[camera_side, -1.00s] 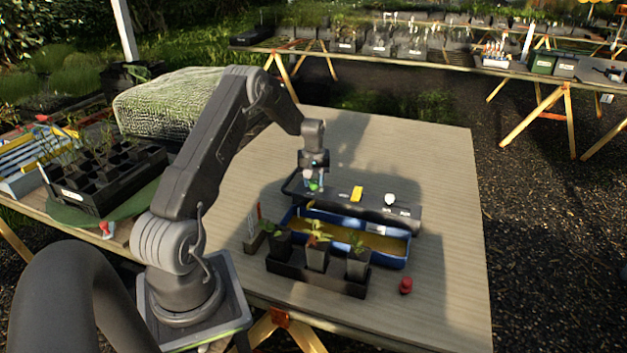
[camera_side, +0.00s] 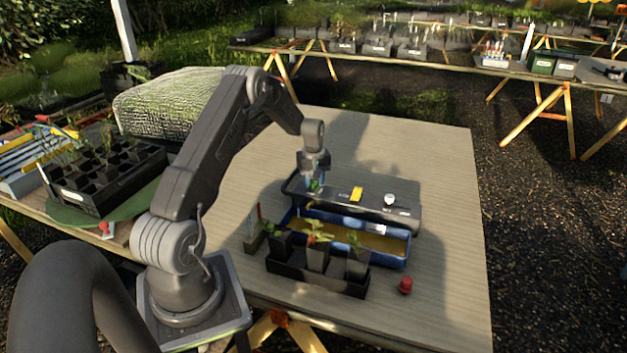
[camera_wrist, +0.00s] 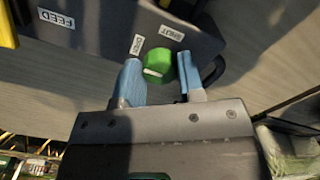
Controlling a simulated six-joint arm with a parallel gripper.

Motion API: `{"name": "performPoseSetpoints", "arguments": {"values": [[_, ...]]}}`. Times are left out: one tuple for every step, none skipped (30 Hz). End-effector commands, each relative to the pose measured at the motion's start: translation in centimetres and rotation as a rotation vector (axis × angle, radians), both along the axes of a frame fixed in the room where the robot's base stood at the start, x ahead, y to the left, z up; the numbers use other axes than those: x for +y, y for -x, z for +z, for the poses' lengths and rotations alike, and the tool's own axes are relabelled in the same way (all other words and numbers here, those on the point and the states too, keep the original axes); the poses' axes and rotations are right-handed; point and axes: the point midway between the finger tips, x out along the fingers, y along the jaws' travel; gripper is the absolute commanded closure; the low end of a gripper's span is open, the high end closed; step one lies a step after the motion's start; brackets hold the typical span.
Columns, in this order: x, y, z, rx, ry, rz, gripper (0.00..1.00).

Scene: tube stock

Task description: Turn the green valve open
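The green valve (camera_wrist: 157,62) is a round knob on the dark valve panel (camera_wrist: 95,22), with labels reading OPEN and SHUT beside it in the wrist view. My gripper (camera_wrist: 157,74) has its two blue fingers apart, one on each side of the knob. A small gap shows between each finger and the knob. In the side view, my gripper (camera_side: 314,186) is low over the left end of the panel (camera_side: 330,198), and the green valve (camera_side: 313,184) shows in part between the fingers.
The panel also carries a yellow part (camera_side: 356,193) and a white round gauge (camera_side: 389,199). In front are a blue trough (camera_side: 408,262) and a black tray (camera_side: 290,277) with potted seedlings. A red object (camera_side: 405,286) lies at right. The tabletop (camera_side: 430,160) is clear behind and right.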

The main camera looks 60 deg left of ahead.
Motion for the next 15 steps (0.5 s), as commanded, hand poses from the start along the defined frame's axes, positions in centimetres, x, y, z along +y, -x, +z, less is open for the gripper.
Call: {"name": "performPoseSetpoints", "arguments": {"values": [[0.03, 0.00, -0.01, -0.001, 0.000, 0.001, 0.59], [0.02, 0.01, -0.02, 0.000, 0.000, 0.001, 0.56], [0.02, 0.01, -0.01, 0.000, 0.000, 0.000, 0.52], [0.01, 0.01, -0.01, 0.000, 0.000, 0.000, 0.49], [0.01, 0.01, -0.01, 0.000, 0.000, 0.000, 0.46], [0.01, 0.01, -0.01, 0.000, 0.000, 0.000, 0.43], [0.00, 0.01, -0.01, 0.000, 0.000, 0.000, 0.40], [0.00, 0.02, -0.01, 0.000, 0.001, -0.001, 0.39], [0.00, 0.01, -0.01, 0.000, 0.001, -0.001, 0.39], [0.00, 0.01, -0.01, 0.000, 0.001, -0.001, 0.39], [-0.01, 0.02, -0.01, 0.000, 0.001, -0.001, 0.39], [-0.01, 0.01, -0.01, 0.000, 0.001, -0.001, 0.39], [-0.01, 0.02, 0.00, 0.000, 0.001, -0.001, 0.39], [-0.01, 0.01, 0.03, 0.000, 0.001, -0.001, 0.39], [0.00, 0.01, 0.13, 0.000, 0.000, -0.001, 0.39]]}}
